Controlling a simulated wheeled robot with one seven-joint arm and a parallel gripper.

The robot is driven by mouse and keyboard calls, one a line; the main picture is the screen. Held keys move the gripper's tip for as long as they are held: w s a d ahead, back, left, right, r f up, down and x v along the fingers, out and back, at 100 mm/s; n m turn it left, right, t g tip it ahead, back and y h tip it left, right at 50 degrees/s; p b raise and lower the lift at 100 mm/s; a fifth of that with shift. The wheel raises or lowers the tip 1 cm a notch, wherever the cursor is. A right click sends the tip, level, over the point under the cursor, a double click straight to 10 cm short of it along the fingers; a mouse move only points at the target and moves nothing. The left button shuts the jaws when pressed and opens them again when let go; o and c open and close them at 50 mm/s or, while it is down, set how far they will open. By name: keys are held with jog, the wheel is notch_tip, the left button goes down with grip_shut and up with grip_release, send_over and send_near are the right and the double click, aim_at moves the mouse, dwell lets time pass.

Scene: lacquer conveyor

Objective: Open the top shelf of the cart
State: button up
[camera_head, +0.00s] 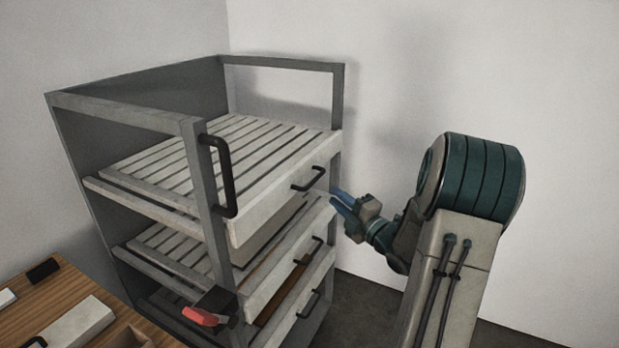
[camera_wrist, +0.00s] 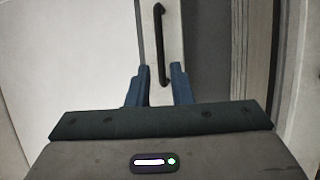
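The cart (camera_head: 203,230) is a grey frame with several slatted white shelves stacked inside. Its top shelf (camera_head: 270,200) has a white front panel with a black handle (camera_head: 309,180); the panel stands out slightly past the frame. My gripper (camera_head: 338,200) is just to the right of this handle, with its blue fingers pointing at it. In the wrist view the two blue fingers (camera_wrist: 157,85) are apart, one on each side of the lower end of a black handle (camera_wrist: 160,45). I cannot tell whether they touch it.
Lower shelves with black handles (camera_head: 309,303) sit beneath. A vertical black handle (camera_head: 222,175) is on the cart's front post. A red-ended tool (camera_head: 204,316) is at the cart's lower front. A wooden table (camera_head: 62,300) stands at lower left. White walls are behind and right.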

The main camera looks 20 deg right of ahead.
aim_at(315, 178)
jog(key=p+x, duration=0.2)
jog(key=x, duration=0.7)
jog(key=shift+w, duration=0.4)
jog(key=shift+c, duration=0.3)
